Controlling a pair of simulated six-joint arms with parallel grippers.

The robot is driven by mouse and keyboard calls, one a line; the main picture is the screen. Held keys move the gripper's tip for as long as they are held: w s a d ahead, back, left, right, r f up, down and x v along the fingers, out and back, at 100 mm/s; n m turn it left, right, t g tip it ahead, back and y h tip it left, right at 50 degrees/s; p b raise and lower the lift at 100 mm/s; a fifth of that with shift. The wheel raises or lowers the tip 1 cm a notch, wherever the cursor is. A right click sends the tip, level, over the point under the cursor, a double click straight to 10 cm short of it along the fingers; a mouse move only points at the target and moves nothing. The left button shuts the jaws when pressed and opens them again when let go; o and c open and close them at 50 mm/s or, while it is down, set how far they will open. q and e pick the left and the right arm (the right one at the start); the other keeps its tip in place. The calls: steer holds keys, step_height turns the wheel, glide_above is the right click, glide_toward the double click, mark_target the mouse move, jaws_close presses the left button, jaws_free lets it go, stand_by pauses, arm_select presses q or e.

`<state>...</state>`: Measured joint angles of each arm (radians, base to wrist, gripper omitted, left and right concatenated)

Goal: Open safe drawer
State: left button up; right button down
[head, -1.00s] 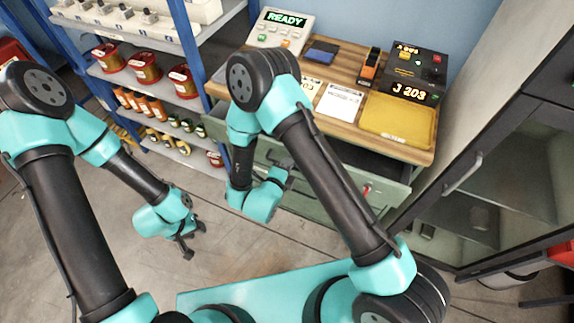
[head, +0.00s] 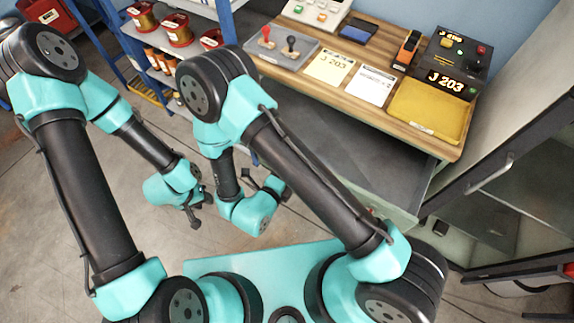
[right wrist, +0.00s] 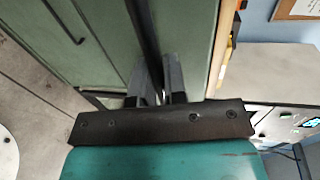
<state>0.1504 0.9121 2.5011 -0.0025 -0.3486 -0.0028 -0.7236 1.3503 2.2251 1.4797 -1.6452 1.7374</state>
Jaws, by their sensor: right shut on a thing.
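The bench's top drawer (head: 386,172) stands open below the worktop, its grey interior showing in the head view. My right arm crosses in front and hides much of its green front. My right gripper (head: 264,181) is at the left part of the drawer front; in the right wrist view its fingers (right wrist: 158,88) are closed together against a green front, with a dark bar (right wrist: 142,35) running up from between them. The gripped part, probably the drawer handle, is mostly hidden. My left gripper (head: 202,212) hangs over the floor, left of the drawer, empty with fingers apart.
On the worktop are a yellow tray (head: 427,112), two paper cards (head: 331,66), a control box (head: 456,62) and a grey panel with levers (head: 281,47). A shelf with spools stands left. A glass-door cabinet (head: 510,200) stands close on the right.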

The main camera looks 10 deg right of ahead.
steer(key=c, duration=1.2)
jaws_free()
steer(key=shift+w, duration=0.1)
